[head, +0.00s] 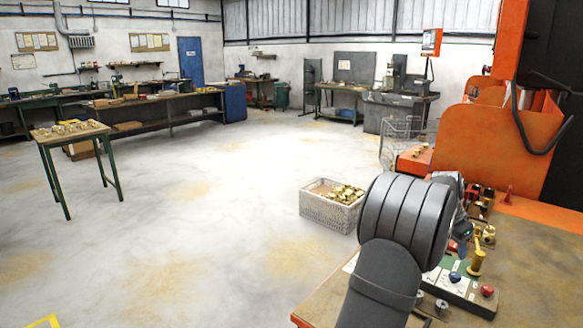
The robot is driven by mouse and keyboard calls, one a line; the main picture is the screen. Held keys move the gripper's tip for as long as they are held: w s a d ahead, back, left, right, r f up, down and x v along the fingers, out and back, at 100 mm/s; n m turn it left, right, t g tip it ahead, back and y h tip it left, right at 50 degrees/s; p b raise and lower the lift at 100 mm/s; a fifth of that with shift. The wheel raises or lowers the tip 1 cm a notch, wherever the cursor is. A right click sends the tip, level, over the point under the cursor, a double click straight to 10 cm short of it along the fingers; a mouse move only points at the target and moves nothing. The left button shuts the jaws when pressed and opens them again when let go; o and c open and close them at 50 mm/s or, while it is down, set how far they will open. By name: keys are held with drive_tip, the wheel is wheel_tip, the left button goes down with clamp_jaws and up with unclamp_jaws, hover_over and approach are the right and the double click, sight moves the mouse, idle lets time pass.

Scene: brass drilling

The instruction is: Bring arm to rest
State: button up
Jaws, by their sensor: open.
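My arm stands in the lower right of the head view, its dark grey links rising over the front of the bench (330,305). My gripper (462,240) shows only in part behind the large ribbed joint, above the bench by the control panel. Its jaws are open, but the fingertips are mostly hidden. I see nothing held in the part that shows. A white crate (325,214) with brass pieces (346,193) stands on the floor to the left of my arm.
The control panel (460,291) has blue and red knobs, with a brass post (476,262) close by. An orange machine (485,135) rises behind the bench. A small table (50,137) with brass parts stands at left. The middle floor is clear.

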sight(456, 275)
drive_tip(key=x, duration=1.2)
drive_tip(key=shift+d+f, duration=0.1)
drive_tip(key=shift+f, duration=0.1)
drive_tip(key=shift+r, duration=0.1)
drive_tip(key=v, duration=1.8)
drive_tip(key=x, duration=1.7)
drive_tip(key=shift+d+f, duration=0.15)
drive_tip(key=shift+f, duration=0.25)
drive_tip(key=shift+d+f, duration=0.1)
drive_tip(key=shift+f, duration=0.05)
drive_tip(key=shift+s+d+n+t+y, duration=0.15)
drive_tip(key=shift+n+t, duration=0.35)
drive_tip(key=shift+n, duration=0.95)
drive_tip(key=shift+a+n+t+y, duration=0.1)
drive_tip(key=shift+n+t+y, duration=0.3)
drive_tip(key=shift+n, duration=1.05)
drive_tip(key=v, duration=1.4)
drive_tip(key=shift+s, duration=0.1)
